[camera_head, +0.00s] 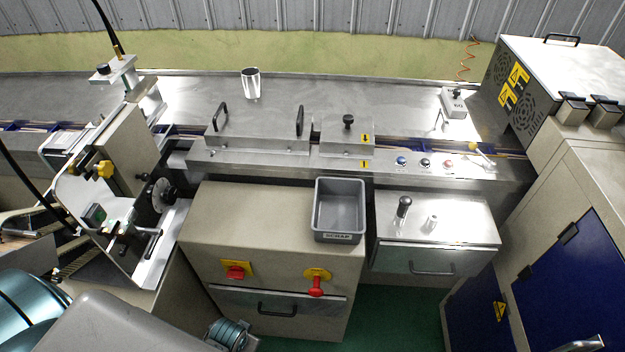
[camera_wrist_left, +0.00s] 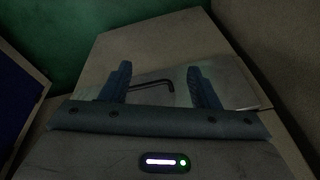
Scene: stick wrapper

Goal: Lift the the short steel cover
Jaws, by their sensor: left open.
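The short steel cover (camera_head: 335,146) sits on the machine's rail, right of centre in the head view. It has one black knob (camera_head: 348,121) on top and a yellow arrow label at its right end. A longer steel cover (camera_head: 258,146) with two black handles lies just to its left on the same rail. My left gripper (camera_wrist_left: 159,70) shows in the left wrist view, open and empty, its two dark fingers apart. It faces a steel drawer front with a black handle (camera_wrist_left: 152,85), away from the cover. My right gripper is in neither view.
A grey scrap bin (camera_head: 339,236) stands in front of the short cover. A steel box (camera_head: 440,232) with a black-knobbed lever is to its right. A steel cup (camera_head: 251,83) stands behind. Buttons line the rail's right part. A tall cabinet (camera_head: 575,180) bounds the right side.

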